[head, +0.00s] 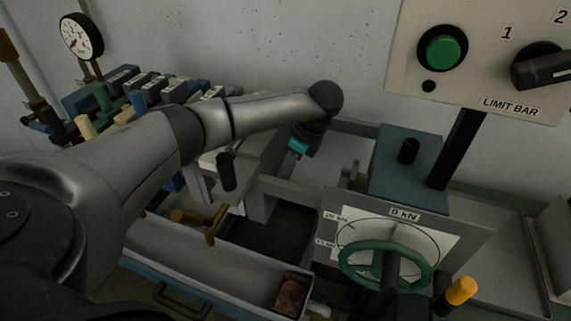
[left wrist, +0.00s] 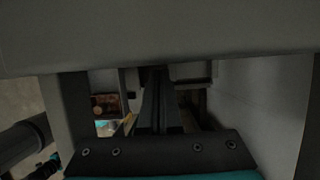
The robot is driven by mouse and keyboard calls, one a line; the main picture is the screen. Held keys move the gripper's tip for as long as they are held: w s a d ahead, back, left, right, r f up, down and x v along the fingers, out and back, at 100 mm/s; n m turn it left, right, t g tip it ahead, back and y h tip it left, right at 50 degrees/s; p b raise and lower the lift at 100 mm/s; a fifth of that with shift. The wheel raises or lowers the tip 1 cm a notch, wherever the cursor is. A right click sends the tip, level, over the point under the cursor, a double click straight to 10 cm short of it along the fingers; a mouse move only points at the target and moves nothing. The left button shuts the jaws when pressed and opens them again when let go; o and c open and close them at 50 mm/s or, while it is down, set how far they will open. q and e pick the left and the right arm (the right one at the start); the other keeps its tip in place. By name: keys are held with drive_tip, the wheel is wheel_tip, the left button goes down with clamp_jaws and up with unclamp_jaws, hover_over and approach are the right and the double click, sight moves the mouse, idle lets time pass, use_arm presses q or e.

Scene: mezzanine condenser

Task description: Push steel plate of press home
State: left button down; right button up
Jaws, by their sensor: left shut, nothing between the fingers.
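The press has a grey steel plate (head: 262,158) standing on edge across its frame, left of the blue block. My left arm reaches over the press, and my left gripper (head: 290,156) points down behind the plate, close to its right face. Whether it touches the plate is hidden. In the left wrist view my left gripper (left wrist: 160,95) shows dark fingers together with nothing between them. A broad grey surface (left wrist: 160,38), which looks like the plate, fills the top of that view. My right gripper is not in view.
A green handwheel (head: 385,265) with a dial marked 0 kN stands at front right. A control panel (head: 480,55) with a green button is at upper right. A trough (head: 200,265) with a brown block (head: 291,292) lies in front. Labelled valves (head: 140,90) crowd the left.

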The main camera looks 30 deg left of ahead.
use_arm(q)
drive_tip(key=s+a, duration=0.1)
drive_tip(key=a, duration=0.6)
drive_tip(key=shift+s, duration=0.35)
drive_tip(key=shift+d, duration=0.1)
drive_tip(key=shift+r, duration=0.1)
